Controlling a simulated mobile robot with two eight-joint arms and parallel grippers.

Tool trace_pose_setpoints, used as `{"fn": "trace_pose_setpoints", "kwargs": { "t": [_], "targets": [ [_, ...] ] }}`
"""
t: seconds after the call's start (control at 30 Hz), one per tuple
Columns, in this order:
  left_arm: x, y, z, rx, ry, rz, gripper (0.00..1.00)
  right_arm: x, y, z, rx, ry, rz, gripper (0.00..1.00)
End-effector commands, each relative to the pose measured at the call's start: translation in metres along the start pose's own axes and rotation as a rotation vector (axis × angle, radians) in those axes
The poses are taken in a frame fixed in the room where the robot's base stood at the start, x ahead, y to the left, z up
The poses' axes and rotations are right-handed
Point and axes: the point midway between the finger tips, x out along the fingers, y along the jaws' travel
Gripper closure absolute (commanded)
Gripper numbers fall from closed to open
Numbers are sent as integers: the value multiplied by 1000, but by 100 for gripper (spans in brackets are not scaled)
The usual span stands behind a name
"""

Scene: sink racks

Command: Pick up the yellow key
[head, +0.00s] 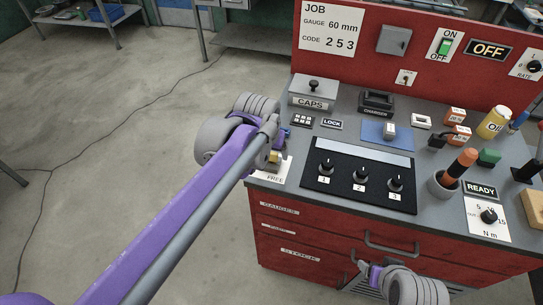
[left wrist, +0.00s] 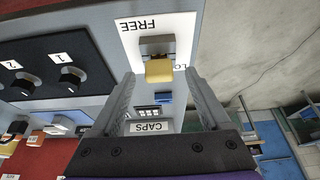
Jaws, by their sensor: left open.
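The yellow key (left wrist: 159,71) shows in the left wrist view as a small yellow block beside a grey block (left wrist: 157,46), on the white card marked FREE (left wrist: 150,25). In the head view the key (head: 274,157) is partly hidden by my left gripper (head: 275,146), at the bench's left front corner. In the left wrist view my left gripper (left wrist: 160,80) is open, its fingers on either side of the key with gaps showing. My right gripper (head: 362,274) is low in front of the drawers; its jaws are too small to judge.
An orange-handled tool (head: 461,162) stands farther right. Open floor is at left.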

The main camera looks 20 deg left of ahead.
Motion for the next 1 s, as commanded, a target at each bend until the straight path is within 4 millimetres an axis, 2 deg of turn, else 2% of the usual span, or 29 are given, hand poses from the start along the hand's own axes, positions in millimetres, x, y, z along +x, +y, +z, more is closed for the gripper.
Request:
{"fn": "trace_pose_setpoints", "kwargs": {
  "t": [0.13,0.37,0.47,0.83,1.0],
  "targets": [
    [15,1,0,1,0,1,20,1,0,1,0,-1,0,33],
    [17,1,0,1,0,1,20,1,0,1,0,-1,0,33],
    [17,1,0,1,0,1,34,1,0,1,0,-1,0,33],
    [16,1,0,1,0,1,100,1,0,1,0,-1,0,33],
    [16,1,0,1,0,1,100,1,0,1,0,-1,0,33]
  ]
}}
